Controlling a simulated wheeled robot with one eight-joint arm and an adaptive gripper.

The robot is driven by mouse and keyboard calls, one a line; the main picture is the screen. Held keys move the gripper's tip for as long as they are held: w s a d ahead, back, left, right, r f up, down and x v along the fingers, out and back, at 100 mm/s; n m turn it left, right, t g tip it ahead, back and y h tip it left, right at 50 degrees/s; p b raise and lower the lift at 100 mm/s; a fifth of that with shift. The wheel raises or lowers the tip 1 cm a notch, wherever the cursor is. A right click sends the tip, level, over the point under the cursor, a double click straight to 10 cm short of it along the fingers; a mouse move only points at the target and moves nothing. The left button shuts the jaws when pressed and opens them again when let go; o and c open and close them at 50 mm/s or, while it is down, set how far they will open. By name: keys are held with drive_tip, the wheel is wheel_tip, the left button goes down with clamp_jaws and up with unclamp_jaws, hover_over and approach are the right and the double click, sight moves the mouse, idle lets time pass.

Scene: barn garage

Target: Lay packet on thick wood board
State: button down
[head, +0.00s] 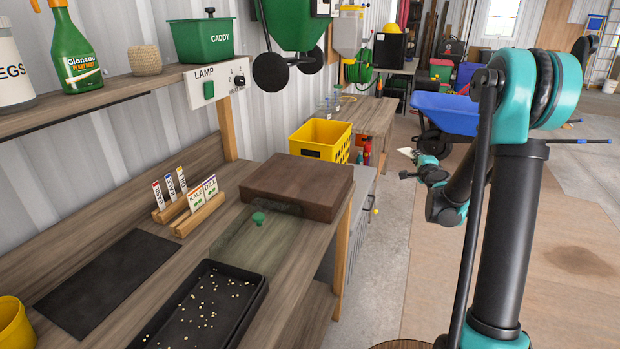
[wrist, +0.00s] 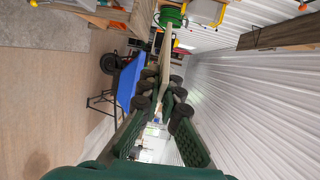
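A small white-and-green packet (head: 406,153) is at the tip of my gripper (head: 412,174), out over the floor right of the bench. In the wrist view it looks like a thin pale strip (wrist: 166,50) seen edge-on, between the dark finger pads of my gripper (wrist: 162,92). Its print cannot be read. The thick wood board (head: 290,178), a dark brown block, lies flat on the bench's far end with its top bare. My gripper is to the right of the board and apart from it.
Near the board are a green-knobbed clear cover (head: 259,219), a black seed tray (head: 248,296) and a dark mat (head: 105,280). A yellow crate (head: 319,139) stands behind it. A shelf (head: 100,100) runs above the bench. A blue wheelbarrow (head: 446,112) stands beyond my gripper.

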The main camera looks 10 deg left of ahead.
drive_tip(key=s+a+r+n+g+y, duration=0.1)
drive_tip(key=a+r+n+g+y, duration=0.25)
drive_tip(key=a, duration=0.75)
wheel_tip(320, 180, up, 7)
drive_tip(key=n+g+y, duration=0.4)
drive_tip(key=n+g, duration=0.3)
drive_tip(key=g, duration=0.1)
hover_over(316, 177)
drive_tip(key=shift+t, duration=0.25)
drive_tip(key=shift+a+f, duration=0.1)
drive_tip(key=shift+f, duration=4.95)
drive_tip(key=c, duration=1.9)
unclamp_jaws()
